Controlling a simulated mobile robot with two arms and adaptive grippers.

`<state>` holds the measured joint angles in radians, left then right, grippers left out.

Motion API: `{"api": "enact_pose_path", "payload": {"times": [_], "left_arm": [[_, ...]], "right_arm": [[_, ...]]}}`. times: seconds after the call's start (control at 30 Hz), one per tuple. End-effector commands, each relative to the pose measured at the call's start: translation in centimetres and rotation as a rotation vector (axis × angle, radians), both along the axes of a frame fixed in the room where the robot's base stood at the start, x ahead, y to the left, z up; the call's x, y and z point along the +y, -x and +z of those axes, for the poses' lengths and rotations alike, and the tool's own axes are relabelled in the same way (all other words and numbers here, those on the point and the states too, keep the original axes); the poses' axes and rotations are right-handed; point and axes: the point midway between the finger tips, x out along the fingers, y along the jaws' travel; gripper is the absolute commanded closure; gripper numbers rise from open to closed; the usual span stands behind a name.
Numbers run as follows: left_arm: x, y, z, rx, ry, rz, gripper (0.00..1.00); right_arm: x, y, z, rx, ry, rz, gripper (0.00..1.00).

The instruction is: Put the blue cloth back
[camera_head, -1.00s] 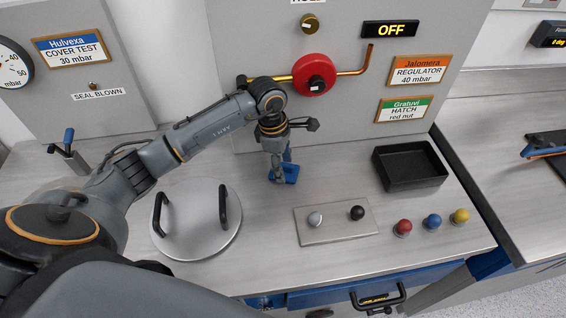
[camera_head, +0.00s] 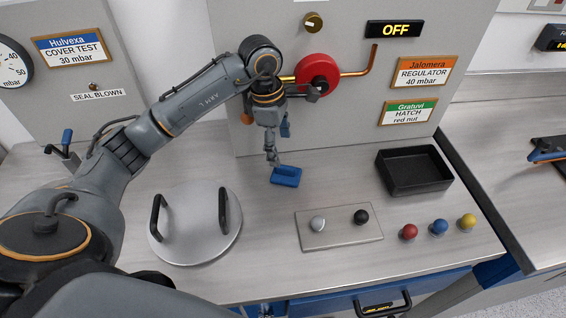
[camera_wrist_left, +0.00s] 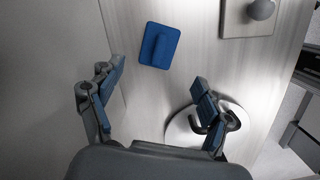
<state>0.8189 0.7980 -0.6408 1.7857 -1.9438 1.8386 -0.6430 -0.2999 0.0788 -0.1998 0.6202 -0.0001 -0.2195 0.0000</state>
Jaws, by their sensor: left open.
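The blue cloth (camera_head: 286,176) lies flat on the metal bench in front of the grey panel. It also shows in the left wrist view (camera_wrist_left: 160,46), with a raised ridge across its middle. My left gripper (camera_head: 273,160) is above and just behind the cloth, pointing down. In the left wrist view the left gripper (camera_wrist_left: 155,95) has its fingers wide apart with nothing between them, and the cloth lies beyond the fingertips. My right gripper is not in view.
A round lid (camera_head: 196,226) with two black handles lies left of the cloth. A plate with two knobs (camera_head: 339,229), a black tray (camera_head: 413,171) and red, blue and yellow knobs (camera_head: 438,228) are to the right. A red valve wheel (camera_head: 318,74) juts from the panel beside my arm.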

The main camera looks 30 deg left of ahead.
Motion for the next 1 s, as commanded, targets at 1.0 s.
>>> {"api": "enact_pose_path", "payload": {"times": [1.0], "left_arm": [[0.5, 0.2, 9.0, 0.000, 0.000, 0.000, 0.22]], "right_arm": [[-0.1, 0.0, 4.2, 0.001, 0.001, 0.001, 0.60]]}}
